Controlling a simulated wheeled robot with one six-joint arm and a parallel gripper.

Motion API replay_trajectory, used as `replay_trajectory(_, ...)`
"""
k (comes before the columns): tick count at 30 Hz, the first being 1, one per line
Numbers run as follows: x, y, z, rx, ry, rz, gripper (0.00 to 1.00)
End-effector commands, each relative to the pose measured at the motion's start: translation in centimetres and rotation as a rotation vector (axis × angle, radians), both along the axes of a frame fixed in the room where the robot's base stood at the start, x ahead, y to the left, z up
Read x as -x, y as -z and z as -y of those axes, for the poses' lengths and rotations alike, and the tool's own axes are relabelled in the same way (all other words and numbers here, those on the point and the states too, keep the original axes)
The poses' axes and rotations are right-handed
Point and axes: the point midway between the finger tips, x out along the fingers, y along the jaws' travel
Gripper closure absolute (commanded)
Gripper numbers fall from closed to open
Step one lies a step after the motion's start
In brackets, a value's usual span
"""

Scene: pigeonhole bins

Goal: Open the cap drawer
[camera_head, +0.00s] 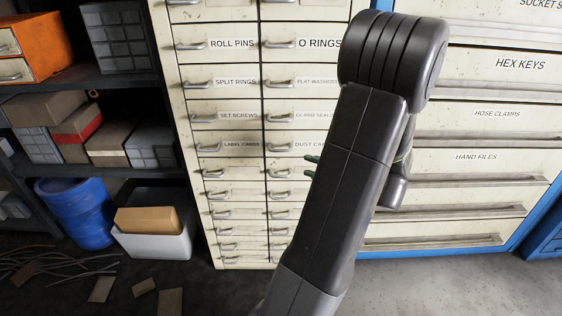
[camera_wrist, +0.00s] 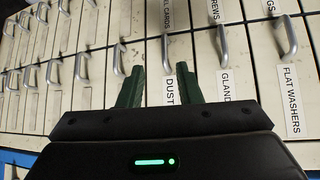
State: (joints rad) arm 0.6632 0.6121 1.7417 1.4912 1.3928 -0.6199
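The dust caps drawer is a narrow cream drawer in the right column of the small-drawer cabinet. Its label (camera_head: 311,145) is partly hidden behind my arm in the head view, and the drawer front looks flush with its neighbours. In the wrist view its label (camera_wrist: 168,91) reads "DUST", with the rest hidden by my gripper, and its silver handle (camera_wrist: 166,52) lies just beyond the fingertips, roughly centred between them. My gripper (camera_wrist: 161,70) has green fingers, spread open and empty. In the head view the gripper (camera_head: 309,166) shows beside the cabinet front, mostly behind my arm.
Neighbouring handles sit close by, including the gland seals one (camera_wrist: 223,45) and the flat washers one (camera_wrist: 287,36). A wide-drawer cabinet (camera_head: 487,110) stands right. Shelves, a blue barrel (camera_head: 77,213) and a white bin (camera_head: 155,240) stand left. Floor at the lower right is clear.

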Motion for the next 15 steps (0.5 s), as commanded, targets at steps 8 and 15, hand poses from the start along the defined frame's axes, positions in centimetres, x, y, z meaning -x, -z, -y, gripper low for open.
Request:
replay_trajectory(8,-1.9,0.6,0.4,-0.026,0.039,0.04,0.69)
replay_trajectory(15,-5.0,1.3,-2.9,-0.026,0.035,0.037,0.69)
